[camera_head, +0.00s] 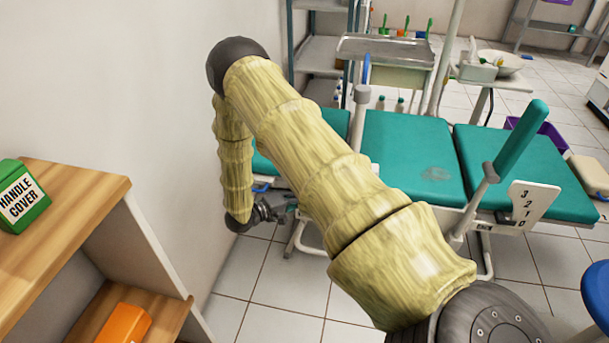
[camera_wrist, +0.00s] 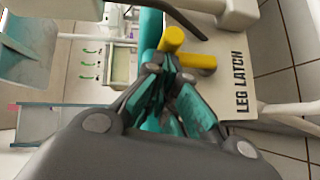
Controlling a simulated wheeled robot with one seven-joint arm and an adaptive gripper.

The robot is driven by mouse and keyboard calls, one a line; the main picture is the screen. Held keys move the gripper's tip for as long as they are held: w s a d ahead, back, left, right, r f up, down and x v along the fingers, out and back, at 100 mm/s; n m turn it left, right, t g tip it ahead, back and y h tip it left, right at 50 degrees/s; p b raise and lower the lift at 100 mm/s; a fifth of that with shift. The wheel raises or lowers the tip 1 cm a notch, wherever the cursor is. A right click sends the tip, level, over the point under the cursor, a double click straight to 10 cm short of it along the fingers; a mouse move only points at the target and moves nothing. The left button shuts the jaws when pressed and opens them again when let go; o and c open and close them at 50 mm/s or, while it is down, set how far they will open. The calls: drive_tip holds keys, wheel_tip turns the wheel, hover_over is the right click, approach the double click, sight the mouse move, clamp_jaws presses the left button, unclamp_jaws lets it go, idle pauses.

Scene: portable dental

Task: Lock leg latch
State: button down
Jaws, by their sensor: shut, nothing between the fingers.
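The leg latch shows in the wrist view as a yellow handle (camera_wrist: 196,61) with a rounded knob end, beside a pale plate (camera_wrist: 236,52) lettered "LEG LATCH". My gripper (camera_wrist: 170,78) is shut and empty, with its fingertips right at the near side of the yellow handle; I cannot tell if they touch it. The fingers hide part of the handle's lower side. In the head view my gripper (camera_head: 279,211) is low beside the left end of the green dental chair (camera_head: 405,150). The latch is not discernible there.
A white wall (camera_head: 120,80) runs close along the left of my arm. A wooden shelf unit (camera_head: 75,205) with a green "HANDLE COVER" box (camera_head: 20,200) stands at the front left. A number plate (camera_head: 527,203) is on the chair's near side. Tiled floor is open below the chair.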

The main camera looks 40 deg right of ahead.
drive_tip(key=w+a+r+p, duration=0.1)
drive_tip(key=w+a, duration=0.3)
drive_tip(key=a, duration=0.8)
drive_tip(key=shift+w+r, duration=0.35)
idle(0.4)
